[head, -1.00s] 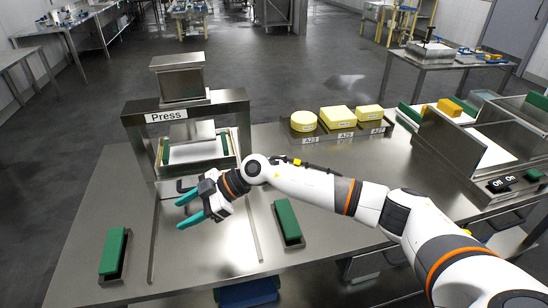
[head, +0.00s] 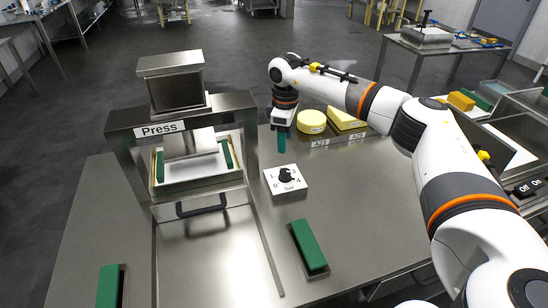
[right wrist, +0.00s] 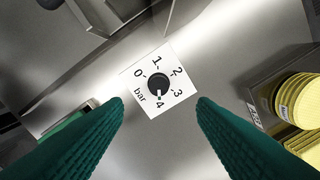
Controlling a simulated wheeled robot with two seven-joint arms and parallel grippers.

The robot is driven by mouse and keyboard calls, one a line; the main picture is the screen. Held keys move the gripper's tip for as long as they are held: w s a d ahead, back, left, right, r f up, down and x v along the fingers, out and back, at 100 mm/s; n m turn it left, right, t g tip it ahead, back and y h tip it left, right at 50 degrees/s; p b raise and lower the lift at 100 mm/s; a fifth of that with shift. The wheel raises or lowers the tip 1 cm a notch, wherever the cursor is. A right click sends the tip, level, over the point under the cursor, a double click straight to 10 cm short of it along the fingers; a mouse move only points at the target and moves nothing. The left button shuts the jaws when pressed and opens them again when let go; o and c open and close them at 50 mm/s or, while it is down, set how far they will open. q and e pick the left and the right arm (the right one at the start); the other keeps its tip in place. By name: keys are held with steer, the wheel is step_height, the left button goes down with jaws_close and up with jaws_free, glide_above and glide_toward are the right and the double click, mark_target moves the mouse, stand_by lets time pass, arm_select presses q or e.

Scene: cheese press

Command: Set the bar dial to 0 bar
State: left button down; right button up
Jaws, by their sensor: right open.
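The bar dial (head: 286,179) is a black round knob on a white plate marked 0 to 4, on the steel table right of the press. In the right wrist view the dial (right wrist: 159,84) is in full sight, and its light pointer mark seems to face the 4. My right gripper (head: 282,142) hangs with teal fingers downward, above and behind the dial in the head view. In the right wrist view its fingers are spread wide, one either side below the dial, empty and apart from it. My left gripper is out of view.
The press (head: 178,125) with its drawer handle stands left of the dial. Yellow cheeses (head: 311,121) sit on a labelled tray to the right of my gripper. A green block (head: 309,245) in a steel holder lies in front. Table around the dial is clear.

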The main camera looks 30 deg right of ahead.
steer(key=p, duration=0.1)
glide_above(285, 171)
steer(key=f, duration=0.5)
steer(key=shift+s, duration=0.3)
steer(key=f, duration=0.5)
steer(key=shift+w+f+p, duration=0.2)
steer(key=shift+f+p, duration=0.05)
steer(key=shift+p, duration=0.1)
steer(key=shift+f, duration=0.4)
steer(key=c, duration=1)
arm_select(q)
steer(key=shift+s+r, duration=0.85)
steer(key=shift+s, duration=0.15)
